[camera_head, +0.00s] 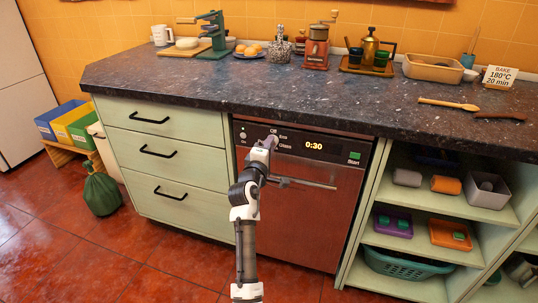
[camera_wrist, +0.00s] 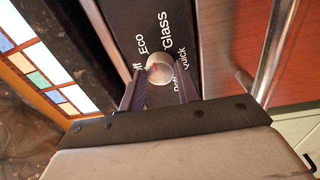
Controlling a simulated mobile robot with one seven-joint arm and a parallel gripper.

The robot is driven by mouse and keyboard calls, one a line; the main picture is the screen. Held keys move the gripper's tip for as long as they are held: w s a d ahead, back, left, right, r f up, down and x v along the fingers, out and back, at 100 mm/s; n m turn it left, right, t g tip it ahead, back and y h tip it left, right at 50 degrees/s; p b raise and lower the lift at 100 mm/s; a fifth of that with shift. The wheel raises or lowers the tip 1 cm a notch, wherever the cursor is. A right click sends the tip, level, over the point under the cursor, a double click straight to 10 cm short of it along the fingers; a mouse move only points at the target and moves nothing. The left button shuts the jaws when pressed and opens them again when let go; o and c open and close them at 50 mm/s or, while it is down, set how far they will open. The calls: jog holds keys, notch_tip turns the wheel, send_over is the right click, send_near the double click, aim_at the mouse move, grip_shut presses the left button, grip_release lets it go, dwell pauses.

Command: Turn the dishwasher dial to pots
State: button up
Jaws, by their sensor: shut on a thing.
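The dishwasher (camera_head: 310,215) has a reddish front and a black control strip. Its round light dial (camera_wrist: 159,68) sits between the two dark fingers of my gripper (camera_wrist: 160,88) in the wrist view, and the fingers are shut on it. In the head view my gripper (camera_head: 268,143) covers the dial. In the wrist view the labels Off, Eco, Glass and Quick show around the dial, and a further label is partly hidden by a finger. A small reddish mark shows on the dial face, but I cannot tell which label it points to.
The display (camera_head: 314,146) reads 0:30, with a green button (camera_head: 354,156) to its right. A horizontal door handle (camera_head: 305,184) runs below the strip. The dark countertop (camera_head: 230,85) overhangs above. Drawers (camera_head: 165,155) stand left, open shelves (camera_head: 430,200) right.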

jog(key=m+b, duration=0.3)
jog(key=m, duration=0.2)
jog(key=shift+f+h, duration=0.15)
jog(key=shift+h, duration=0.15)
jog(key=m+b, duration=0.3)
jog(key=shift+m, duration=0.4)
jog(key=m+b, duration=0.1)
jog(key=m, duration=0.1)
jog(key=m+b, duration=0.2)
jog(key=shift+m+g+h, duration=0.3)
jog(key=m+b, duration=0.2)
jog(key=m, duration=0.1)
jog(key=shift+m, duration=0.4)
jog(key=m+b, duration=0.2)
jog(key=m, duration=0.2)
jog(key=shift+a, duration=0.1)
jog(key=m+b, duration=0.2)
jog(key=m, duration=0.2)
jog(key=shift+g, duration=0.3)
jog(key=m+b, duration=0.1)
jog(key=m, duration=0.3)
jog(key=shift+r, duration=0.2)
jog(key=shift+m+b, duration=0.55)
jog(key=shift+m, duration=0.85)
jog(key=shift+r, duration=0.1)
